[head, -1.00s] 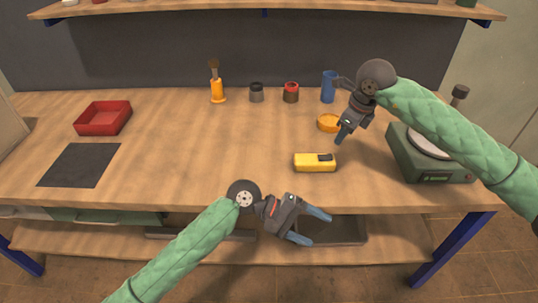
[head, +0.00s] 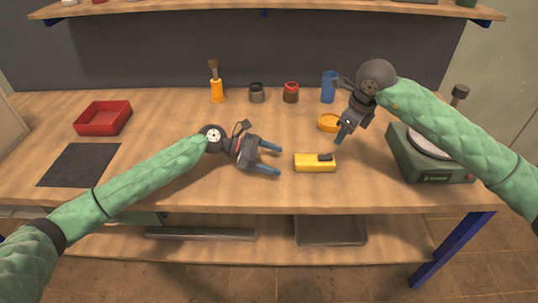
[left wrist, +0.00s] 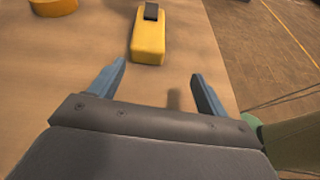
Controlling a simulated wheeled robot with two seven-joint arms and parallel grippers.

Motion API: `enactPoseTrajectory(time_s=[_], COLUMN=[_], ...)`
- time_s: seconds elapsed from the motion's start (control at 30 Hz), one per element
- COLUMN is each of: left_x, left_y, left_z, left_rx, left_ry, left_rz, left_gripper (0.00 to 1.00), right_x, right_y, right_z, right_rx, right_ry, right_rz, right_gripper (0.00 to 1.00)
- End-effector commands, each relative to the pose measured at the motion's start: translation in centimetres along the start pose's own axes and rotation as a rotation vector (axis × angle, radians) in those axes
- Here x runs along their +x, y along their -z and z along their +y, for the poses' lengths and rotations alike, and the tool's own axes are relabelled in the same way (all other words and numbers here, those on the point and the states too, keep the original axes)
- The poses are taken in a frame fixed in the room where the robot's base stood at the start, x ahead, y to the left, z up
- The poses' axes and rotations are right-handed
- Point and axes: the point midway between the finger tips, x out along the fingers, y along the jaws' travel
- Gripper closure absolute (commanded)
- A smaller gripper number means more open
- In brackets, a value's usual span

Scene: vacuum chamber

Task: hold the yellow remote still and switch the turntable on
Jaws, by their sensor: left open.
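The yellow remote (head: 314,163) lies on the bench with a dark button on its top right part. It also shows in the left wrist view (left wrist: 149,40), ahead of the fingers. My left gripper (head: 278,160) is open and empty, just left of the remote and apart from it. My right gripper (head: 342,136) is above the bench, behind and right of the remote. Its fingers seem close together, but I cannot tell whether they are shut. The turntable (head: 437,170) is a green box with a pale round plate at the right, partly hidden by my right arm.
An orange dish (head: 328,123) lies behind the remote. A blue cylinder (head: 329,87), two small jars (head: 291,92) and an orange-handled tool (head: 216,84) stand farther back. A red tray (head: 103,118) and a dark mat (head: 80,165) are at left.

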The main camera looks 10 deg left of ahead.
Motion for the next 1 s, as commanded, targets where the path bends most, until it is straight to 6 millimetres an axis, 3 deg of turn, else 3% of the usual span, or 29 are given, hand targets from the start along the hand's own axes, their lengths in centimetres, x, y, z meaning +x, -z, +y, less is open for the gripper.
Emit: enactPoseTrajectory(time_s=[0.27,0.73,1.0], left_x=[-0.6,5.3,6.7], left_y=[0.6,0.7,0.7], left_z=[1.7,1.9,2.0], left_rx=[-0.092,-0.09,-0.09], left_ry=[-0.043,-0.043,-0.045], left_rz=[0.012,0.012,0.012], left_gripper=[0.24,0.24,0.24], right_x=[0.0,0.0,0.0], right_y=[0.0,0.0,0.0], right_z=[0.0,0.0,0.0], right_rx=[0.0,0.0,0.0], right_ry=[0.0,0.0,0.0], right_rz=[0.0,0.0,0.0], right_gripper=[0.64,0.64,0.64])
